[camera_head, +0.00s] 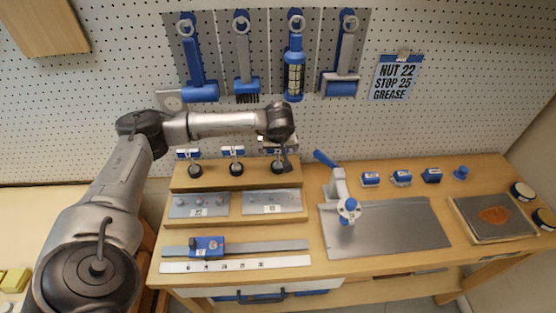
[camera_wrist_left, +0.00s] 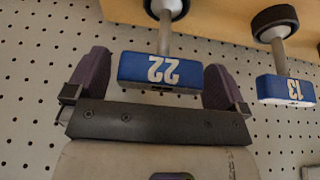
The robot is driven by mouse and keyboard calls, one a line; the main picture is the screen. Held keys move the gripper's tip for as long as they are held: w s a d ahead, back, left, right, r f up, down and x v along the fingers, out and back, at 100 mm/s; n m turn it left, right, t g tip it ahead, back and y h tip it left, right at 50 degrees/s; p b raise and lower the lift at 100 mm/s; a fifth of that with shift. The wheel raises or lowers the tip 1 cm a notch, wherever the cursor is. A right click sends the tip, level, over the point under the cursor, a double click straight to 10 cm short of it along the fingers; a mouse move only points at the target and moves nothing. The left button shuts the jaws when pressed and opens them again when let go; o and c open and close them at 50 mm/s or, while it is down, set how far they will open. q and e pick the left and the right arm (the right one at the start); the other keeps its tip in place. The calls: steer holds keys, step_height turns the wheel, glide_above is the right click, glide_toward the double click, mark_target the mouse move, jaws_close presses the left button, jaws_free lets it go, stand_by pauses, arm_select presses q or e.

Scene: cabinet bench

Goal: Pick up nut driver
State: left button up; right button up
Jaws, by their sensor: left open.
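The nut driver marked 22 (camera_wrist_left: 157,71) has a blue block with white digits on a grey shaft. In the left wrist view its block lies between the two dark fingers of my left gripper (camera_wrist_left: 158,84), which is open with gaps at the sides. In the head view my left gripper (camera_head: 287,158) reaches down at the right end of the wooden rack and partly hides the driver there. A driver marked 13 (camera_wrist_left: 286,89) is to the right in the wrist view. Other drivers (camera_head: 194,168) (camera_head: 236,168) stand in the rack. My right gripper is out of view.
A note (camera_head: 396,76) on the pegboard reads NUT 22, STOP 25, GREASE. Tools hang above the wooden rack (camera_head: 215,180). A ruler rail with a blue stop (camera_head: 208,245) lies in front. A grey mat (camera_head: 400,225) with a clamp-like stand (camera_head: 341,193) is to the right.

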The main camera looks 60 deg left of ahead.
arm_select(q)
steer(key=shift+x, duration=0.75)
steer(key=c, duration=1)
steer(key=shift+r, duration=0.5)
steer(key=shift+s+d+r+p, duration=0.3)
steer(key=shift+s+d+r, duration=0.05)
steer(key=shift+d+r, duration=1.45)
steer(key=shift+s+d+r+p, duration=0.25)
steer(key=shift+s+d+r, duration=0.1)
steer(key=shift+d+r, duration=1.45)
steer(key=shift+s+d+r+p, duration=0.35)
steer(key=shift+d+r, duration=1.1)
steer(key=shift+d, duration=0.65)
